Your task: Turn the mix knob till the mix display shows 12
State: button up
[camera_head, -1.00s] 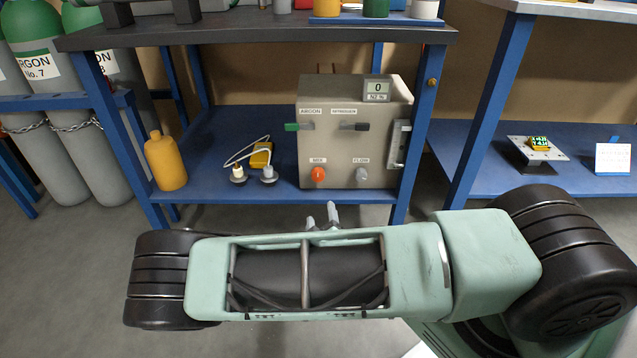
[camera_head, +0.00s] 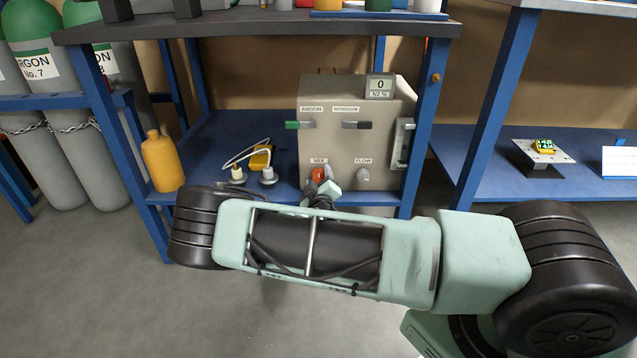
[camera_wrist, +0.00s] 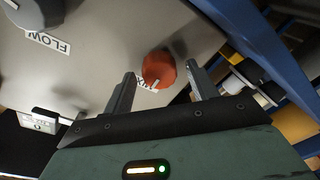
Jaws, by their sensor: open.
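The orange-red mix knob (camera_head: 318,174) is at the lower left of the grey gas mixer's front (camera_head: 340,150). It also shows in the wrist view (camera_wrist: 158,67), with a pale pointer mark on it. My gripper (camera_wrist: 160,80) is open, one finger on each side of the knob, with gaps visible on both sides. In the head view my gripper (camera_head: 322,188) is in front of the knob and covers part of it. The mix display (camera_head: 380,87) on top of the mixer reads 0, with "N2 %" under it.
The grey flow knob (camera_head: 363,178) is right of the mix knob. Above are the green argon lever (camera_head: 293,125) and dark nitrogen lever (camera_head: 357,125). A yellow bottle (camera_head: 162,160) and cabled fittings (camera_head: 255,163) stand left on the blue shelf. A blue table leg (camera_head: 425,120) stands at the right.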

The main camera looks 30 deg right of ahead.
jog(key=c, duration=1)
jog(key=m+p, duration=0.3)
jog(key=m, duration=0.2)
jog(key=shift+d+r+m, duration=0.1)
jog(key=shift+d+m, duration=0.05)
jog(key=shift+m, duration=0.25)
jog(key=m+p, duration=0.2)
jog(key=m, duration=0.3)
jog(key=shift+m+h, duration=0.3)
jog(key=m+p, duration=0.2)
jog(key=m, duration=0.3)
jog(key=shift+s+d+m+h, duration=0.1)
jog(key=shift+m+h, duration=0.2)
jog(key=shift+m, duration=0.1)
jog(key=shift+f+m+p, duration=0.15)
jog(key=shift+m+p, duration=0.25)
jog(key=shift+m, duration=0.9)
jog(key=shift+f+m+p, duration=0.15)
jog(key=shift+m+p, duration=0.25)
jog(key=shift+m, duration=0.9)
